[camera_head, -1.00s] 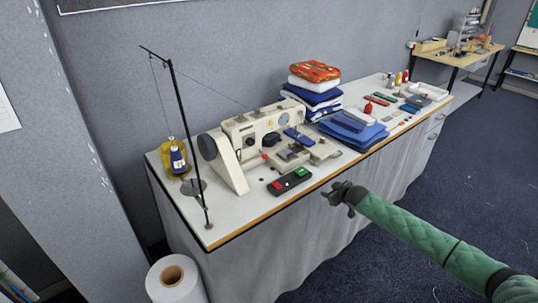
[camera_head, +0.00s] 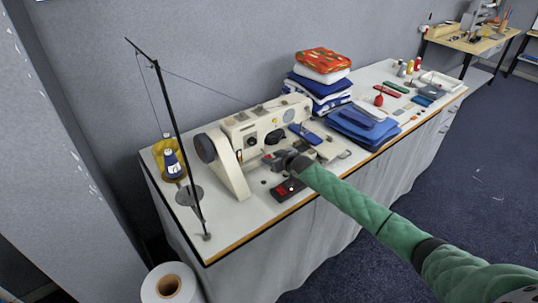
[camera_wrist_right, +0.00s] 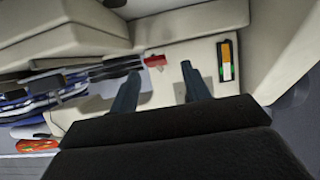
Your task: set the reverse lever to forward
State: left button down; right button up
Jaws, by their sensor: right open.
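The cream sewing machine (camera_head: 233,170) stands on the left part of the table. In the right wrist view, a small red piece (camera_wrist_right: 155,61), which looks like the reverse lever, sticks out from the machine's cream body. My right gripper (camera_head: 270,158) is at the front of the machine. In the right wrist view its two fingers (camera_wrist_right: 160,70) are apart, with the red piece beyond and between their tips. I see no contact, and the gap in depth is hard to judge. In the head view the gripper covers part of the machine's front. My left gripper is not in view.
A dark switch box (camera_head: 285,189) with a red button lies in front of the machine, partly under my right arm. A thread stand (camera_head: 172,120) rises at the left. Folded blue cloth (camera_head: 362,124) and a cloth stack (camera_head: 318,85) lie to the right.

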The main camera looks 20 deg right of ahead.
jog(key=shift+w+f, duration=0.25)
jog(key=shift+w, duration=0.4)
jog(key=shift+w+p, duration=0.2)
jog(key=shift+p, duration=0.1)
jog(key=shift+a, duration=0.1)
jog(key=shift+w+a+f, duration=0.15)
jog(key=shift+w+f, duration=0.1)
jog(key=c, duration=0.3)
jog(key=shift+r, duration=0.1)
jog(key=c, duration=0.7)
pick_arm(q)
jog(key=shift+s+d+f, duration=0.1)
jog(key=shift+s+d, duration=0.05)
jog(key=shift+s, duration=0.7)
